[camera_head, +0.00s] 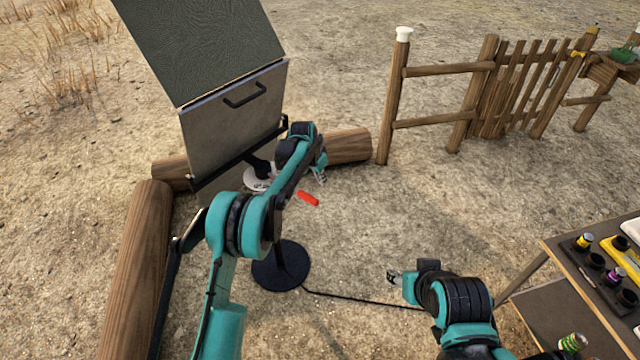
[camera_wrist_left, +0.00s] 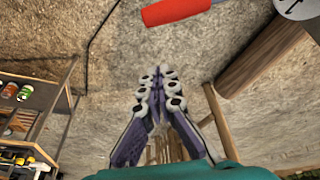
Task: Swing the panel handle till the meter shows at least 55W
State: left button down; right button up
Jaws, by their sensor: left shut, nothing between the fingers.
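A tilted panel (camera_head: 225,50) stands at the upper left, with a pale lower board carrying a black bar handle (camera_head: 245,95). A red grip (camera_head: 308,198) shows below my left gripper (camera_head: 320,177); in the left wrist view the red grip (camera_wrist_left: 175,10) lies beyond the fingertips, apart from them. My left gripper (camera_wrist_left: 160,88) is shut and empty. A round white meter dial (camera_head: 257,179) is partly hidden by my left arm; its edge shows in the left wrist view (camera_wrist_left: 298,7). Its reading is not legible. My right gripper (camera_head: 394,278) is low in the middle; its jaw state is unclear.
Logs (camera_head: 137,265) lie around the panel's foot. A round black base (camera_head: 280,266) stands on the ground with a cable (camera_head: 350,297) running right. A wooden fence (camera_head: 440,70) is at the back; a table with small items (camera_head: 590,300) is at the right.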

pick_arm(q)
jog(key=b+x, duration=0.3)
jog(key=x, duration=0.6)
jog(key=shift+s+a+r+b, duration=0.2)
jog(key=shift+s+a+b, duration=0.2)
jog(key=shift+s+a, duration=0.3)
jog(key=shift+s+a+r+b, duration=0.2)
jog(key=shift+s+a+b, duration=0.2)
jog(key=shift+s+a, duration=0.3)
